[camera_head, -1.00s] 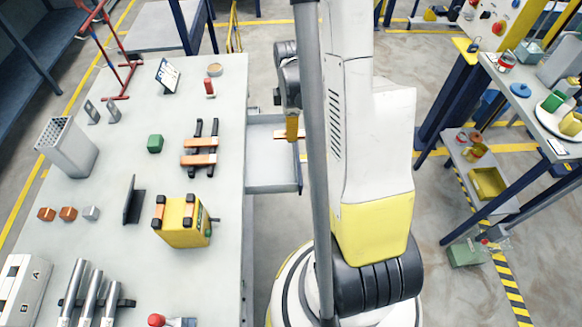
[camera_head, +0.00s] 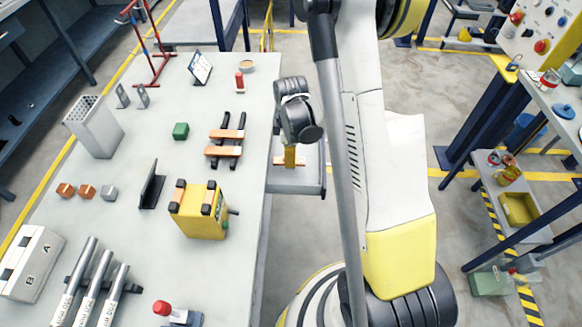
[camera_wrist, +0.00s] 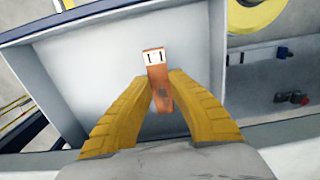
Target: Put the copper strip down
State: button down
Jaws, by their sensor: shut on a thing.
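My gripper (camera_head: 290,157) has yellow fingers shut on a copper strip (camera_wrist: 160,88). In the wrist view the strip stands out past the fingertips, with a white label with dark marks at its far end. Two other copper strips (camera_head: 227,134) lie across a black rack on the table.
A shelf unit with a yellow bin (camera_head: 520,209) stands at the right.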

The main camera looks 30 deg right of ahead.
aim_at(291, 170)
jog(key=shift+f+b, duration=0.75)
jog(key=shift+f, duration=1.05)
jog(key=shift+f, duration=0.2)
jog(key=c, duration=1.4)
grip_release()
jog(key=shift+r, duration=0.2)
